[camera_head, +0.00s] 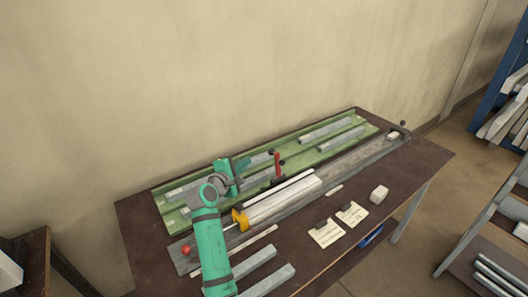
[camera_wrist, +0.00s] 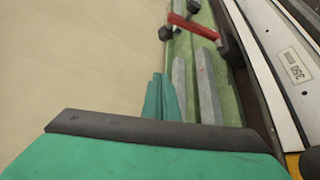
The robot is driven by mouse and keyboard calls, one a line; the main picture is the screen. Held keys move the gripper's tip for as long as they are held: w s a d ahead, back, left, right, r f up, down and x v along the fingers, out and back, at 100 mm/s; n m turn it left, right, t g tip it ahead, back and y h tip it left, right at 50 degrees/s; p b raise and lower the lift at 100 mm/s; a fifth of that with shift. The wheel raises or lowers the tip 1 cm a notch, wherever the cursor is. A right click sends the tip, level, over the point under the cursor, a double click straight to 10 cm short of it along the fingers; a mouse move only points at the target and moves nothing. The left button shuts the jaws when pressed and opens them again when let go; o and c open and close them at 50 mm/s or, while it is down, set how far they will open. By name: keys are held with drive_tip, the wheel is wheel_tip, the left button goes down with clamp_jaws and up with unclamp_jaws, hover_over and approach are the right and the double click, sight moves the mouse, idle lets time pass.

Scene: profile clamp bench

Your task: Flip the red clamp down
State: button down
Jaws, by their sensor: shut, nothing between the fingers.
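The red clamp (camera_head: 277,166) stands with its red lever raised, beside the long metal profile at the middle of the bench. The red lever (camera_wrist: 194,27) also shows at the top of the wrist view, with black knobs near it. My gripper (camera_head: 243,164) is shut and empty, to the left of the clamp in the head view and apart from it. In the wrist view my shut fingers (camera_wrist: 162,98) are below the lever, over the wall side of the green tray. The clamp's base is partly hidden.
A green tray (camera_head: 305,150) with several grey bars lies along the wall. A pale profile (camera_head: 283,200) lies on a grey rail beside it. A red ball knob (camera_head: 186,250), two paper notes (camera_head: 327,233) and a white block (camera_head: 379,194) are on the dark bench.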

sight(277, 164)
drive_tip(key=x, duration=0.9)
drive_tip(key=shift+s+d+r, duration=0.3)
drive_tip(key=shift+s+d, duration=0.25)
drive_tip(key=shift+d, duration=0.15)
drive_tip(key=shift+s+d+r, duration=0.35)
drive_tip(key=shift+s+d, duration=0.15)
drive_tip(key=shift+d, duration=0.25)
drive_tip(key=shift+d, duration=0.15)
